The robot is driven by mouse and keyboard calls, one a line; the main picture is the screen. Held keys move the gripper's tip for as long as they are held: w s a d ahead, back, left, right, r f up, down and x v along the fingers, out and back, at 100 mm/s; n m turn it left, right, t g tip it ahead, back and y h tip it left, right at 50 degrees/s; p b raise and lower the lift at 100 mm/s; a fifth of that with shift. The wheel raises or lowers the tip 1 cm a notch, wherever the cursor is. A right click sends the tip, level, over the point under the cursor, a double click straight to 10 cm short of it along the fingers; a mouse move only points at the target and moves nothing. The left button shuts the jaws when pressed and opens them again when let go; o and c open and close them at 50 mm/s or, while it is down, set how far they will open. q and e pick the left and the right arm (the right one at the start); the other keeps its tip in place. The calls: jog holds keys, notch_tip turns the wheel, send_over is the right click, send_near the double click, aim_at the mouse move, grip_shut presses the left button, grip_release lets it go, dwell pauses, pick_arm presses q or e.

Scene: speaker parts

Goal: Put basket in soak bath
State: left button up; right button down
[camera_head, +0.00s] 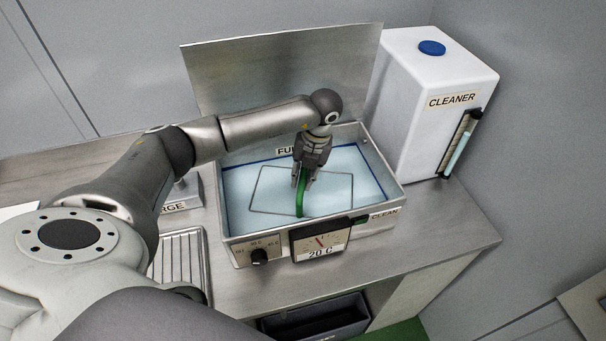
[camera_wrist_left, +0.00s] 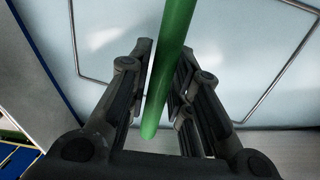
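The soak bath (camera_head: 228,206) is a metal tank of pale blue liquid on the bench. The basket's thin wire rim (camera_head: 352,190) lies within the bath walls and also shows in the left wrist view (camera_wrist_left: 275,82); its lower part is hard to see. The basket's green handle (camera_head: 300,200) rises toward my left gripper (camera_head: 303,182). In the left wrist view the handle (camera_wrist_left: 170,60) passes between the fingers (camera_wrist_left: 165,65). A narrow gap shows beside the left finger, so the gripper looks open around the handle. My right gripper is not in view.
A white cleaner container (camera_head: 410,110) with a blue cap stands right of the bath. A metal lid (camera_head: 280,75) stands upright behind it. A temperature dial (camera_head: 320,243) and knob (camera_head: 259,256) are on its front. A ribbed tray (camera_head: 180,258) lies to the left. Bench is bare at front right.

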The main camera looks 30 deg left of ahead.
pick_arm(q)
jog(key=shift+o, duration=1.1)
jog(key=shift+r, duration=0.1)
jog(key=shift+w+r, duration=0.1)
jog(key=shift+r, duration=0.1)
notch_tip(320, 180, up, 11)
jog(key=d+b, duration=0.2)
jog(key=b, duration=0.1)
jog(key=shift+w+r, duration=0.15)
jog(key=shift+w, duration=0.3)
jog(key=shift+s, duration=0.1)
